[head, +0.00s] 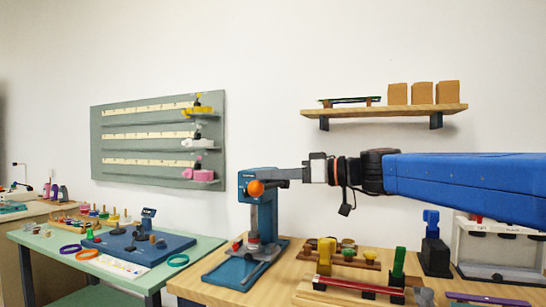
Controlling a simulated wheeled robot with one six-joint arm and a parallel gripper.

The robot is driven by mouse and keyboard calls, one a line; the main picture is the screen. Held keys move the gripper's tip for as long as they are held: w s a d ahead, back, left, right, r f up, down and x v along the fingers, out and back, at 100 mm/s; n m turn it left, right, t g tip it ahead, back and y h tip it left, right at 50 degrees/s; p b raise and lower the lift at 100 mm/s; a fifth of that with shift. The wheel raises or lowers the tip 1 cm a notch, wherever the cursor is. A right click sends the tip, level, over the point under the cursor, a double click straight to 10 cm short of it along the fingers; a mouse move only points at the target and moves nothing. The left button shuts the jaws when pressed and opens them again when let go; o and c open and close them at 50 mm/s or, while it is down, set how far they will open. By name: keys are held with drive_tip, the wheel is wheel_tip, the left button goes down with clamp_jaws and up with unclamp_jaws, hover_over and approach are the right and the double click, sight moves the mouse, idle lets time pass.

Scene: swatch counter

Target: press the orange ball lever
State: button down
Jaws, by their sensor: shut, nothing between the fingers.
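The orange ball (256,188) is at the near end of the lever on a blue press (264,223). The press stands on the wooden counter with a blue base plate in front of it. My gripper (284,175) reaches in from the right, level with the press's top and just right of the ball. Its fingers look shut and empty. It overlaps the press head in the picture, and I cannot tell whether it touches the press. The lever arm behind the ball is mostly hidden.
Green and yellow upright blocks (399,262) and long racks crowd the wooden counter to the right. A blue-topped stand (435,245) is behind them. A wall shelf (385,110) with brown boxes hangs above my arm. A green table (210,244) with rings is left.

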sight(261, 194)
drive_tip(key=shift+n, duration=0.4)
drive_tip(key=shift+s+a+f, duration=0.1)
drive_tip(key=shift+s+f, duration=0.05)
drive_tip(key=shift+f, duration=1)
drive_tip(key=shift+s+f, duration=0.1)
drive_tip(key=shift+f, duration=1.05)
drive_tip(key=shift+r, duration=0.1)
drive_tip(key=s+d+r, duration=0.3)
drive_tip(key=d+r, duration=0.2)
drive_tip(key=d, duration=0.5)
drive_tip(key=shift+s+r, duration=0.4)
drive_tip(key=shift+f, duration=0.1)
